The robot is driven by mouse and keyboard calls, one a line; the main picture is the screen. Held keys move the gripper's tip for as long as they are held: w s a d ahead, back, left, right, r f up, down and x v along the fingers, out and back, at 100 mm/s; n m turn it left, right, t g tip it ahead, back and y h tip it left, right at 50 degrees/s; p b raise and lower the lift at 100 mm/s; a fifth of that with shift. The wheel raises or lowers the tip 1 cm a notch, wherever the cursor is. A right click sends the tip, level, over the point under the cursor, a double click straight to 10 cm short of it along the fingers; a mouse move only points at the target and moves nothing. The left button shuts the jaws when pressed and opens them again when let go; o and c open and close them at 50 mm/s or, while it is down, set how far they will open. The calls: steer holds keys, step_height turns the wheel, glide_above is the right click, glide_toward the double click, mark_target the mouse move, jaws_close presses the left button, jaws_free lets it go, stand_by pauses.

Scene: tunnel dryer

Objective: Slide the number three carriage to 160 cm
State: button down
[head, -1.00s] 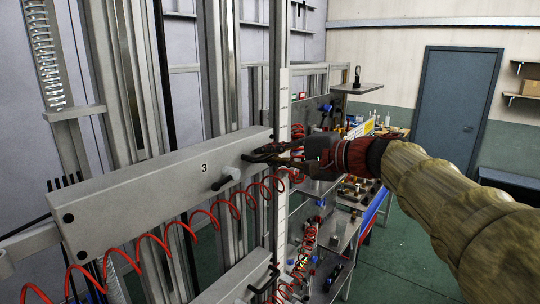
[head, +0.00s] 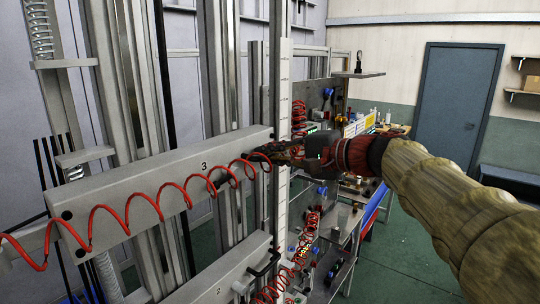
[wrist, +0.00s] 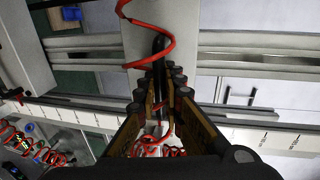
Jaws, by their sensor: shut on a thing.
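The number three carriage (head: 130,186) is a grey horizontal beam marked "3", mounted across upright metal rails. A dark handle (wrist: 158,45) shows near its right end in the wrist view, where the carriage (wrist: 187,25) also appears. My gripper (head: 262,153) is shut on that handle, with its fingertips (wrist: 160,72) around it. A white upright scale (head: 284,110) with tick marks runs just right of the carriage end; it crosses the wrist view as a pale strip (wrist: 285,140). Its numbers are too small to read. A red coiled hose partly covers the carriage front and handle.
A second grey carriage (head: 212,280) with a dark handle lies close below. The red coiled hose (head: 145,190) hangs in front of the number three carriage. A cluttered workbench (head: 365,190) stands behind my gripper. Green floor (head: 390,270) is open at lower right.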

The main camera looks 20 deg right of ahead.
steer(key=shift+f+b, duration=1.35)
steer(key=shift+f, duration=0.75)
steer(key=c, duration=2.3)
jaws_free()
steer(key=shift+f, duration=0.1)
steer(key=shift+c, duration=0.2)
steer(key=o, duration=0.4)
steer(key=shift+r, duration=0.2)
steer(key=shift+r, duration=0.2)
steer(key=v, duration=1.2)
steer(key=shift+f, duration=0.1)
